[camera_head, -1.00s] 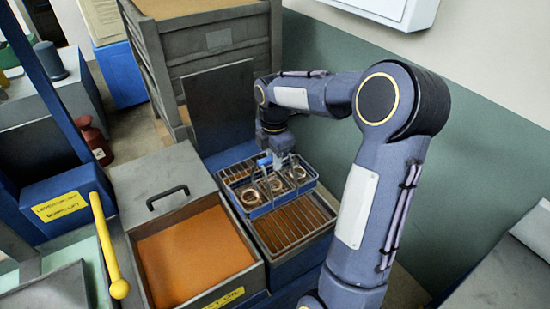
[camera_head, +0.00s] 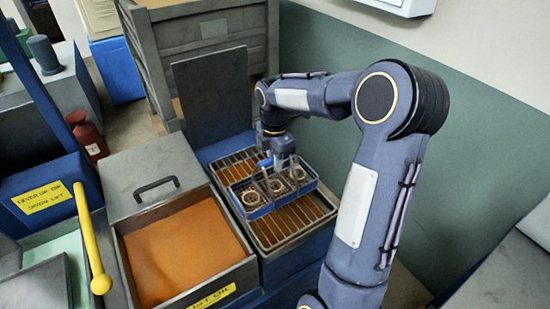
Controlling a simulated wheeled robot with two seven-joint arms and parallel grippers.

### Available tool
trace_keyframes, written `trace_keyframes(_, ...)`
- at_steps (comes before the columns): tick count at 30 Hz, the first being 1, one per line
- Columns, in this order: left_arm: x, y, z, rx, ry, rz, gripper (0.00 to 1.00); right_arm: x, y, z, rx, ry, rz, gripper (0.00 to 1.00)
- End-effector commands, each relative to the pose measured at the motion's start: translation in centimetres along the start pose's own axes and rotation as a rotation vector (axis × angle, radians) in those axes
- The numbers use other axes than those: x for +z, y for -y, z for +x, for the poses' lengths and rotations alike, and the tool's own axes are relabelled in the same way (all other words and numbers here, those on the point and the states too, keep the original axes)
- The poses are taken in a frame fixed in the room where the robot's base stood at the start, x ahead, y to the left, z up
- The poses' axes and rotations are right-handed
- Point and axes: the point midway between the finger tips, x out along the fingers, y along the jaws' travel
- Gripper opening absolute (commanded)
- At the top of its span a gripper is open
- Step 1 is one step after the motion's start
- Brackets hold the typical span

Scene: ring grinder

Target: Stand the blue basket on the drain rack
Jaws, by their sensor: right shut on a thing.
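The blue basket (camera_head: 250,207) holds several copper-coloured rings and is upright over the drain rack (camera_head: 307,219), a wire grid above a brown tray. My right gripper (camera_head: 275,164) is shut on the basket at its blue handle, its fingertips partly hidden by the handle and arm. The basket sits over the middle of the rack, with bare wires showing behind and in front of it. I cannot tell whether its underside touches the wires. My left gripper is not in view.
An orange oil tank (camera_head: 185,250) with a grey handled lid (camera_head: 150,180) stands left of the rack. A yellow lever (camera_head: 90,240) is further left. A dark upright panel (camera_head: 213,98) and a grey crate (camera_head: 215,40) stand behind. A green-and-white wall is at right.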

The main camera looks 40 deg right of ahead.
Motion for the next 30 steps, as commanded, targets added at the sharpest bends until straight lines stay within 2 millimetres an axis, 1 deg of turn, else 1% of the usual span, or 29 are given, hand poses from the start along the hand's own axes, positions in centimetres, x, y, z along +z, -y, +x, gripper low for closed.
trace_keyframes(1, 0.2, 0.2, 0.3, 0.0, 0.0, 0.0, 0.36, 0.0, -0.1, 0.3, 0.003, 0.0, 0.0, 0.0)
trace_keyframes(3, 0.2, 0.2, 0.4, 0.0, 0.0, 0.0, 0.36, 0.0, -0.1, 0.5, 0.003, 0.0, 0.0, 0.0)
trace_keyframes(11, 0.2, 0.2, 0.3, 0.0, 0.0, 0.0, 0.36, 0.0, -0.1, 0.4, 0.003, 0.0, 0.0, 0.0)
trace_keyframes(12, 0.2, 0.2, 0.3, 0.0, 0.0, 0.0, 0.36, 0.0, -0.1, 0.4, 0.003, 0.0, 0.0, 0.21)
trace_keyframes(17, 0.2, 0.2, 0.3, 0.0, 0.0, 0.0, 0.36, 0.0, -0.1, 0.4, 0.003, 0.0, 0.0, 0.41)
trace_keyframes(25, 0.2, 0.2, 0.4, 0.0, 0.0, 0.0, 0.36, 0.0, 0.0, 0.5, -0.001, 0.0, 0.0, 0.41)
trace_keyframes(28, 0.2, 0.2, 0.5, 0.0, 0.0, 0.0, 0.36, 0.0, -0.1, -0.3, 0.004, 0.0, 0.0, 0.41)
trace_keyframes(30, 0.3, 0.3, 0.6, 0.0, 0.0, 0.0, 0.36, 0.0, -0.1, -1.3, 0.006, 0.001, 0.0, 0.41)
